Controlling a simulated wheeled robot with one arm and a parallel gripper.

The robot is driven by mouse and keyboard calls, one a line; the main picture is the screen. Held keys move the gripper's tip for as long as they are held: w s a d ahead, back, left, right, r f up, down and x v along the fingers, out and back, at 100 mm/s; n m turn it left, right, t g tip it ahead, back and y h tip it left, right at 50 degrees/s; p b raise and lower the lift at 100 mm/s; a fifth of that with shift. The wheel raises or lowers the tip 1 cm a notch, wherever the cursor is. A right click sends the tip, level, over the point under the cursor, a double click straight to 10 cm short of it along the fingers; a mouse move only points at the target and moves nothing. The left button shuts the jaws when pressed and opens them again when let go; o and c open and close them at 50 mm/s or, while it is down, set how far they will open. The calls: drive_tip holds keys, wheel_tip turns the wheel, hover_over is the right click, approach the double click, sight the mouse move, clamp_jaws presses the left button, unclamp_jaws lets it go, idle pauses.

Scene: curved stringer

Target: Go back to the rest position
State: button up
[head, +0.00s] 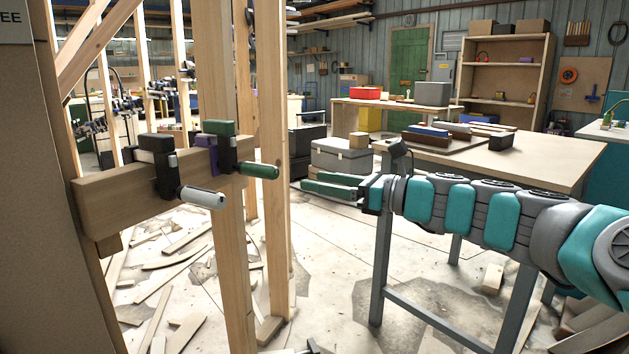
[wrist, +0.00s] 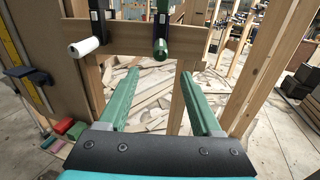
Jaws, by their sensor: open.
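My gripper (head: 334,187) is at the end of my teal and grey arm, which reaches in from the right in the head view. Its two long green fingers are apart with nothing between them, as the wrist view (wrist: 160,98) also shows. To its left, a wooden crosspiece (head: 108,207) is fixed to upright posts. Two clamps sit on it: one with a white handle (head: 203,197) and one with a green handle (head: 258,170). In the wrist view the white handle (wrist: 84,47) and green handle (wrist: 160,49) lie beyond the fingertips, apart from them.
A wooden-topped workbench (head: 550,165) stands behind my arm, its grey legs below the arm. Upright timber posts (head: 273,240) stand just left of my gripper. Wood offcuts (head: 165,265) litter the floor. A brown panel (head: 70,290) fills the left edge.

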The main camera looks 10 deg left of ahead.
drive_tip(key=shift+d, duration=0.1)
drive_tip(key=s+d+f+n+g+h, duration=0.1)
drive_tip(key=s+f+n+g+h, duration=0.25)
drive_tip(key=s+f+n, duration=0.6)
drive_tip(key=s+d+f+n+g+h, duration=0.15)
drive_tip(key=s+f+n+h, duration=0.25)
drive_tip(key=s+f, duration=0.55)
drive_tip(key=s+d+f+n+g+h, duration=0.1)
drive_tip(key=s+d+f+n+h, duration=0.3)
drive_tip(key=s+d, duration=0.6)
drive_tip(key=s+d+f+n+g+h, duration=0.1)
drive_tip(key=s+d+f+n+h, duration=0.3)
drive_tip(key=s+d+f, duration=0.4)
drive_tip(key=s+d+h, duration=0.1)
drive_tip(key=s+d, duration=0.1)
drive_tip(key=d, duration=0.1)
drive_tip(key=shift+d+h, duration=0.2)
drive_tip(key=shift+h, duration=0.15)
